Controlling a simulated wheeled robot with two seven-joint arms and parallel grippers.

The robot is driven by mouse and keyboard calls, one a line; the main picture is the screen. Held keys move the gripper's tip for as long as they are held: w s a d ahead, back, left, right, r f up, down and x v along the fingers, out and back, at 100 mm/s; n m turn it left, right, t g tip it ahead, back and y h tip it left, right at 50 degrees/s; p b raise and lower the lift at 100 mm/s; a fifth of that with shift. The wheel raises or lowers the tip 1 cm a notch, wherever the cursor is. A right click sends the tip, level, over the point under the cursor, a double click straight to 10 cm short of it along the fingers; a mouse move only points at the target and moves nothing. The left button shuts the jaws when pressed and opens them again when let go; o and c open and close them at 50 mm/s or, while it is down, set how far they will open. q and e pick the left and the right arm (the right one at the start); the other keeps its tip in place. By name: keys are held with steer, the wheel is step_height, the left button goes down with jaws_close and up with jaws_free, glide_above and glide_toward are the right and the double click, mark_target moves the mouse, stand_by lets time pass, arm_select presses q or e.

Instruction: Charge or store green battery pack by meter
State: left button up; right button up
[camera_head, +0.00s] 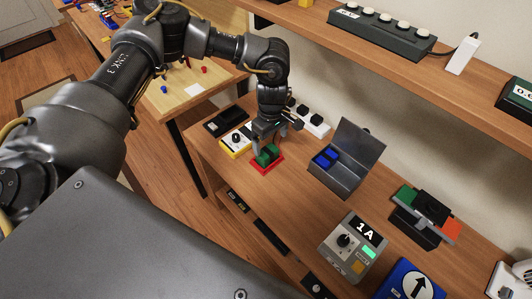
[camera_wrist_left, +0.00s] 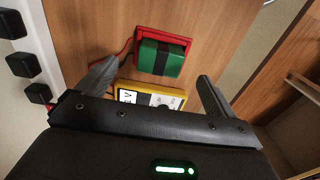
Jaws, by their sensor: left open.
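The green battery pack (camera_head: 267,154) has a black band and sits in a small red tray (camera_head: 266,171) on the wooden bench. In the left wrist view the pack (camera_wrist_left: 172,61) lies ahead of my jaws, inside the red tray (camera_wrist_left: 163,33). The yellow meter (camera_head: 231,146) stands beside the tray; it also shows partly in the left wrist view (camera_wrist_left: 172,101), behind the gripper body. My left gripper (camera_head: 268,144) is open and empty, pointing down just above the pack. Its fingers (camera_wrist_left: 160,72) are spread apart. My right gripper is not in view.
A grey box (camera_head: 338,182) with its lid up holds blue packs (camera_head: 326,157). A white strip with black blocks (camera_head: 313,123) stands behind. A grey device marked 1A (camera_head: 350,248) and a stand with coloured plates (camera_head: 425,215) are to the right. A shelf (camera_head: 400,55) overhangs the back.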

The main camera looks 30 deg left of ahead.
mark_target(269, 152)
arm_select(q)
steer(key=shift+a+f, duration=0.1)
steer(key=shift+f, duration=1.1)
steer(key=shift+f+p, duration=0.15)
steer(key=shift+p, duration=0.25)
steer(key=f+p, duration=0.1)
steer(key=f, duration=0.1)
steer(key=f+p, duration=0.1)
steer(key=f, duration=0.1)
steer(key=shift+a+f, duration=0.2)
steer(key=shift+f, duration=0.25)
steer(key=c, duration=1.4)
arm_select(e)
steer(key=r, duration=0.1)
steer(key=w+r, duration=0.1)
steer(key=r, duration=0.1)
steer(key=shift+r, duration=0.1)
arm_select(q)
steer(key=shift+r, duration=0.1)
